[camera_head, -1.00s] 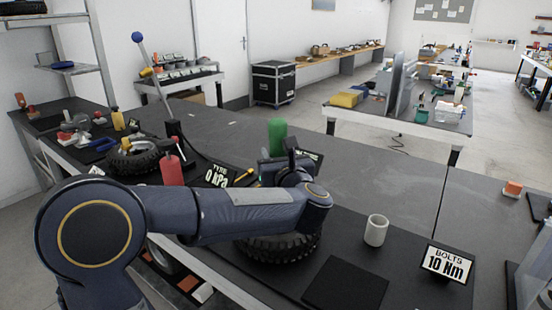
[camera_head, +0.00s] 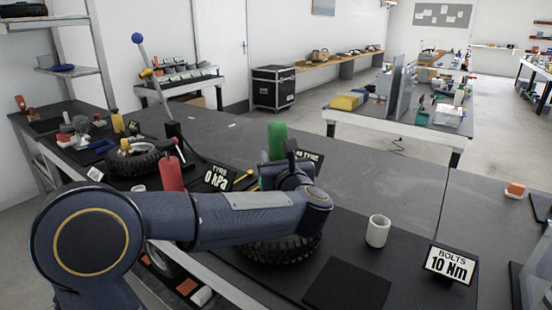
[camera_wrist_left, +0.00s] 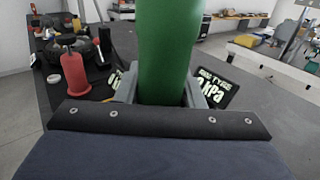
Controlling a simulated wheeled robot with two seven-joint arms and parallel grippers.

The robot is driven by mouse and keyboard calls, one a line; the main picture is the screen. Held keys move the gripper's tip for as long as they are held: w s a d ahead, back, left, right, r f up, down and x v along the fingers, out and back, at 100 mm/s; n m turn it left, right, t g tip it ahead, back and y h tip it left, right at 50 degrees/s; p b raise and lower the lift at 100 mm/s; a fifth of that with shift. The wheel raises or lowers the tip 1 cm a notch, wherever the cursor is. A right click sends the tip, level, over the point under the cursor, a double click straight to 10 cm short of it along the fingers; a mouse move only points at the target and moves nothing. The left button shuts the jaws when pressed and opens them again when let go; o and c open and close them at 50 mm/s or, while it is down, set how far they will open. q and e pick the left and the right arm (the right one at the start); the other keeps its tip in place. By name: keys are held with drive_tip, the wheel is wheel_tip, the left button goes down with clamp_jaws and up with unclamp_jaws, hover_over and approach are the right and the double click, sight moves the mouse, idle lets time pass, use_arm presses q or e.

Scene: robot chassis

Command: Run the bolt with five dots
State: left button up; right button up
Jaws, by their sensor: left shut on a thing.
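My left gripper (camera_head: 283,160) is shut on an upright green cylinder (camera_head: 277,139), which looks like a tool handle. In the left wrist view the green cylinder (camera_wrist_left: 168,50) stands between the fingers; its lower end is hidden. The arm hides the fingertips in the head view. A black knobbly tyre (camera_head: 282,252) lies below my forearm, mostly covered by it. The bolts and any dots on them are hidden or too small to tell. A sign reading BOLTS 10 Nm (camera_head: 451,263) stands at the right. My right gripper is not in view.
A red cylinder (camera_head: 171,174) and a TYRE 0 kPa sign (camera_head: 218,179) stand left of the gripper. A second tyre (camera_head: 132,161) lies farther left. A white cup (camera_head: 377,230) and a black square pad (camera_head: 345,284) are at the front right.

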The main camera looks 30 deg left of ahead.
sight(276, 137)
use_arm(q)
drive_tip(key=shift+f+b, duration=0.15)
drive_tip(key=shift+b, duration=0.15)
drive_tip(key=shift+f, duration=0.15)
idle(0.8)
drive_tip(key=shift+r+p, duration=1.35)
drive_tip(key=shift+r, duration=1.6)
